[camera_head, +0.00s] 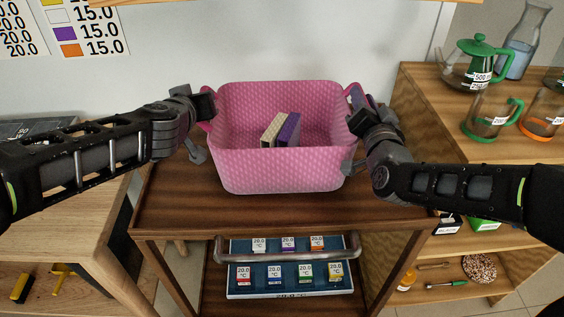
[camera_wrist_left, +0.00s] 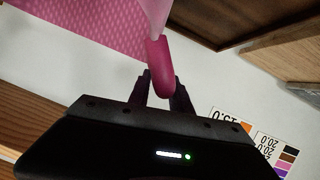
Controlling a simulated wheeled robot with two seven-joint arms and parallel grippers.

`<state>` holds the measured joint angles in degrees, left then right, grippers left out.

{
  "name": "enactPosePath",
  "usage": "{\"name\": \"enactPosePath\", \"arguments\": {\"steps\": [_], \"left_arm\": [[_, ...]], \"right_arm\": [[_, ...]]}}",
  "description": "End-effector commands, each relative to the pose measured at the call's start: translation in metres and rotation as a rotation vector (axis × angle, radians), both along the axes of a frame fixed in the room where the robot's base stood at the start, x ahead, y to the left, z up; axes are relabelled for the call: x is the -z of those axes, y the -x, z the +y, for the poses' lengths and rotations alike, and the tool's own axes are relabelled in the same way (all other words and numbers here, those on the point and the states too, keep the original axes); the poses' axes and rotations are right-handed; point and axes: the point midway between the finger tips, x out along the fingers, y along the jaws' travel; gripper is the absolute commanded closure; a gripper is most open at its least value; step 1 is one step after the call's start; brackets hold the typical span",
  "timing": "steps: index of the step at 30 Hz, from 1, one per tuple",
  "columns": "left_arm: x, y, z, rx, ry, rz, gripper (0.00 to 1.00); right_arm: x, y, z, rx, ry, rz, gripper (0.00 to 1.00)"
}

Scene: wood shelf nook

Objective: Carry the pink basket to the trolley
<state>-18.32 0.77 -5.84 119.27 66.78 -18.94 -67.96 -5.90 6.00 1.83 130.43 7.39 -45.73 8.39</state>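The pink basket (camera_head: 280,170) is upright over the dark brown top of the trolley (camera_head: 290,212). I cannot tell whether its base touches the top. Inside it stand a cream box (camera_head: 272,130) and a purple box (camera_head: 289,130). My left gripper (camera_head: 205,106) is at the basket's left handle. In the left wrist view, the handle (camera_wrist_left: 158,66) sits between the fingers of my left gripper (camera_wrist_left: 160,92). My right gripper (camera_head: 356,100) is at the right handle and appears closed around it; its fingertips are partly hidden.
A wooden shelf unit (camera_head: 420,95) on the right holds a green-lidded teapot (camera_head: 477,62), a jug (camera_head: 522,40) and glass mugs. A light wooden table (camera_head: 75,225) stands on the left. A blue tray (camera_head: 290,283) with labelled boxes is on the trolley's lower level.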

Motion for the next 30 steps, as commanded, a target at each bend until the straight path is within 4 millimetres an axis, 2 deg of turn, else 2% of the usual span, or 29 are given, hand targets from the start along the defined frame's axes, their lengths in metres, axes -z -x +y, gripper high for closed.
{"name": "enactPosePath", "arguments": {"steps": [4, 12, 17, 23, 30], "left_arm": [[-0.001, 0.000, -0.001, 0.001, -0.001, 0.000, 0.62], [-0.001, 0.001, -0.001, 0.002, 0.000, 0.001, 0.62], [-0.006, 0.010, -0.001, 0.002, 0.002, -0.002, 0.62], [-0.019, 0.040, 0.001, 0.001, 0.003, -0.004, 0.62], [-0.036, 0.085, 0.002, 0.001, 0.003, -0.003, 0.62]], "right_arm": [[-0.001, 0.000, 0.000, -0.001, 0.000, -0.001, 0.62], [-0.001, 0.000, 0.000, -0.001, -0.001, -0.001, 0.62], [-0.001, 0.000, 0.001, -0.001, -0.001, -0.001, 0.62], [-0.001, 0.000, 0.001, -0.001, -0.001, -0.001, 0.62], [-0.001, 0.000, 0.000, -0.001, -0.001, -0.001, 0.62]]}}
